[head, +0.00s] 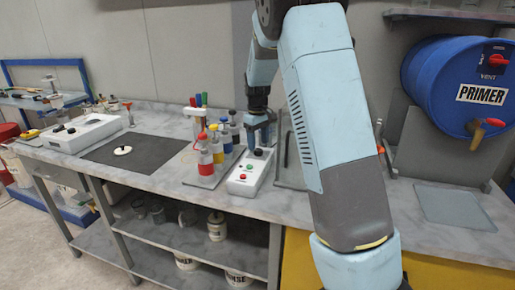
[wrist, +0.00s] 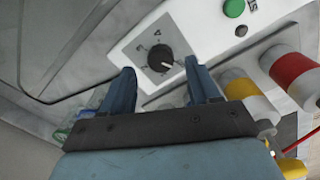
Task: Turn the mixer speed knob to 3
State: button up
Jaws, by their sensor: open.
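The mixer speed knob (wrist: 160,58) is a round black dial with a white pointer line, on a white control box (wrist: 196,22) with number marks around it. In the wrist view its pointer is toward the lower right. The box also shows in the head view (head: 247,176), with green and red buttons; the knob there is a dark spot near my gripper. My gripper (head: 262,138) points down over the back end of the box. In the wrist view my gripper (wrist: 164,88) is open, with blue fingers either side of the knob's lower edge. I cannot tell whether they touch it.
A rack of bottles with red, yellow and blue bands (head: 205,155) stands just left of the box. A dark mat (head: 110,158) with a white lid lies farther left. A blue primer drum (head: 455,80) is at the right. Bare counter (head: 290,205) lies in front of the box.

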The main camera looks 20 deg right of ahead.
aim_at(258, 149)
jog(key=shift+f, duration=1.5)
jog(key=shift+c, duration=0.4)
jog(key=c, duration=0.9)
jog(key=shift+c, duration=0.3)
